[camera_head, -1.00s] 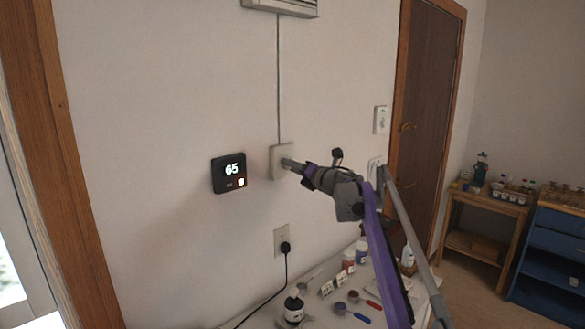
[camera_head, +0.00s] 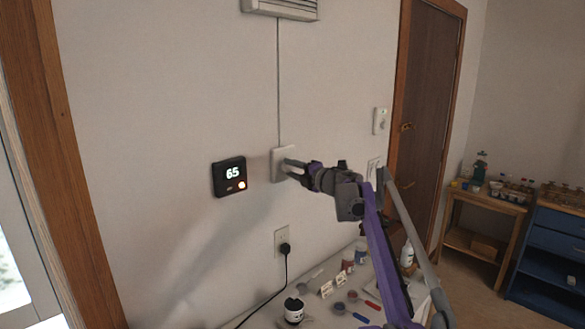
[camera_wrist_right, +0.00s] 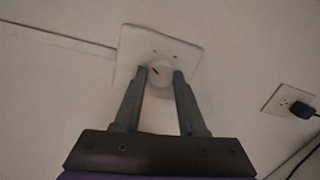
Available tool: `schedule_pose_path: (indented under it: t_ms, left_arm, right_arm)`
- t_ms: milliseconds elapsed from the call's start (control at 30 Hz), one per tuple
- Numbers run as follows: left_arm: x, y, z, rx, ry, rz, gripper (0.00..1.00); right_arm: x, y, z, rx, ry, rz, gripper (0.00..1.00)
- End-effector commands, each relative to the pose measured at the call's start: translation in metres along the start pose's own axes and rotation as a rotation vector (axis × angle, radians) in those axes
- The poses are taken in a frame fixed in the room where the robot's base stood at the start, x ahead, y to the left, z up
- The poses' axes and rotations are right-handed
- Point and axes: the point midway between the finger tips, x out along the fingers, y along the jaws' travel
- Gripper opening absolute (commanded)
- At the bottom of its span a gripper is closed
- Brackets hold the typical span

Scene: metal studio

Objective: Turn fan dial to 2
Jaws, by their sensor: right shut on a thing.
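The fan dial (camera_wrist_right: 160,73) is a round white knob with a red mark, on a square white wall plate (camera_wrist_right: 188,52). In the head view the plate (camera_head: 278,165) sits on the wall below a thin vertical line that runs up to a vent-like unit. My right gripper (camera_wrist_right: 160,78) has its two fingers on either side of the knob and is shut on it. In the head view my right gripper (camera_head: 286,166) reaches the plate from the right and hides the knob. I cannot read the dial's number. My left gripper is not in view.
A black thermostat (camera_head: 229,176) reading 65 is on the wall left of the plate. An outlet (camera_head: 282,240) with a black plug is below. A table (camera_head: 262,318) with bottles and scoops stands under it. A switch plate (camera_head: 380,121) and a door (camera_head: 425,110) are to the right.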

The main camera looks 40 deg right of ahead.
Motion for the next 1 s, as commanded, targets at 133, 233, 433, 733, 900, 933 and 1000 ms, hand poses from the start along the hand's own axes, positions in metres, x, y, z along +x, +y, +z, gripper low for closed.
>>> schedule_pose_path:
  t_ms: [133, 233, 433, 733, 900, 933, 1000]
  left_arm:
    - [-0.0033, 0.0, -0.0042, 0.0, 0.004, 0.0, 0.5]
    - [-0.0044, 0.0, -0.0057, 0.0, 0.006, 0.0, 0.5]
    - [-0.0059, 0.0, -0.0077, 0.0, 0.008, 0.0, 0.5]
    - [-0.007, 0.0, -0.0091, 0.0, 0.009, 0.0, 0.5]
    - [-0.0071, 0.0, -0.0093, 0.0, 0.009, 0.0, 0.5]
    - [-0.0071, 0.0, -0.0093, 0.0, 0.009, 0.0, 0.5]
    - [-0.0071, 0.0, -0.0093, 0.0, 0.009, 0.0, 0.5]
  right_arm:
    - [-0.0001, 0.0021, 0.0012, 0.131, 0.006, -0.007, 0.0]
    - [-0.0001, 0.0021, 0.0015, 0.213, 0.011, -0.012, 0.0]
    - [-0.0002, 0.002, 0.0018, 0.349, 0.019, -0.02, 0.0]
    - [-0.0002, 0.0017, 0.002, 0.461, 0.026, -0.027, 0.0]
    - [-0.0002, 0.0016, 0.002, 0.484, 0.027, -0.028, 0.0]
    - [-0.0002, 0.0016, 0.0021, 0.485, 0.027, -0.028, 0.0]
    - [-0.0002, 0.0015, 0.002, 0.487, 0.028, -0.028, 0.0]
